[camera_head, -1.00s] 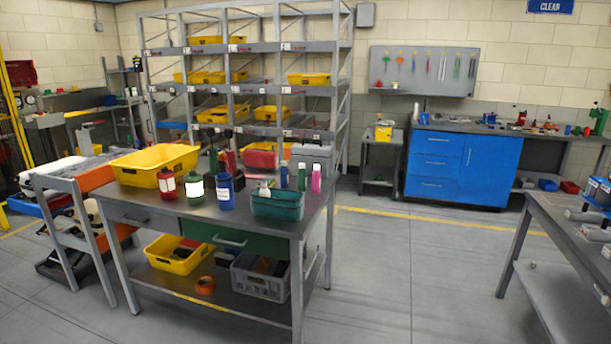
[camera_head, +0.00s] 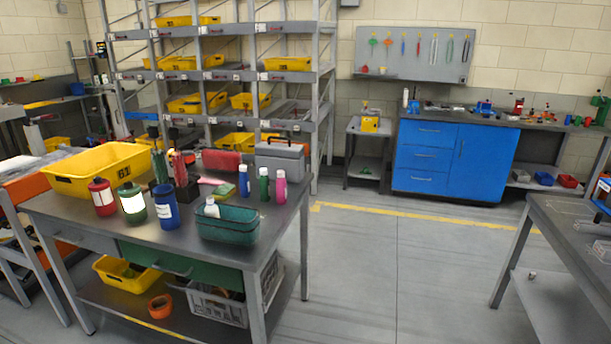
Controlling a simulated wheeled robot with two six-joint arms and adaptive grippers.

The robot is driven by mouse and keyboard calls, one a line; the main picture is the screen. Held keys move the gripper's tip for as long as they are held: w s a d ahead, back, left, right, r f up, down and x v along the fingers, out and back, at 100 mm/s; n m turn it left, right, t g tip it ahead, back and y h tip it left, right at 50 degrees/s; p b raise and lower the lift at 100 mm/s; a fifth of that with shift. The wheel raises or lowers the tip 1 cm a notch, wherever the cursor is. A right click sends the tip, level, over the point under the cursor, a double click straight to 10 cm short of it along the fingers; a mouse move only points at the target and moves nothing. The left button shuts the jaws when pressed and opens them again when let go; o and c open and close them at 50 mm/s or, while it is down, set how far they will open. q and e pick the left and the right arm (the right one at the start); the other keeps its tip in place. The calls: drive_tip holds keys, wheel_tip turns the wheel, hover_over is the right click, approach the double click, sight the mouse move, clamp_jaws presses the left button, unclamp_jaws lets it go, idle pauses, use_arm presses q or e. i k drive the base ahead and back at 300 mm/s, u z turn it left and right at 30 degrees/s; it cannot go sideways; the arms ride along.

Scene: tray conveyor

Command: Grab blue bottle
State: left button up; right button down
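A slim blue bottle (camera_head: 244,181) stands upright on the grey workbench (camera_head: 184,234), left of a green bottle (camera_head: 263,185) and a pink bottle (camera_head: 281,187). A wider blue container with a white label (camera_head: 165,207) stands nearer the bench front, beside a green one with a white label (camera_head: 133,204) and a red one (camera_head: 102,198). Neither of my grippers shows in the head view.
A teal basket (camera_head: 228,226) sits at the bench's right front, close before the slim bottles. A grey toolbox (camera_head: 281,156) and a yellow bin (camera_head: 72,179) are on the bench too. Floor (camera_head: 365,270) is free between this bench and the right table (camera_head: 568,230).

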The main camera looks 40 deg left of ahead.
sight(244, 185)
drive_tip(key=u, duration=0.05)
drive_tip(key=i, duration=1.1)
drive_tip(key=u, duration=1)
drive_tip(key=i, duration=0.65)
drive_tip(key=u, duration=0.7)
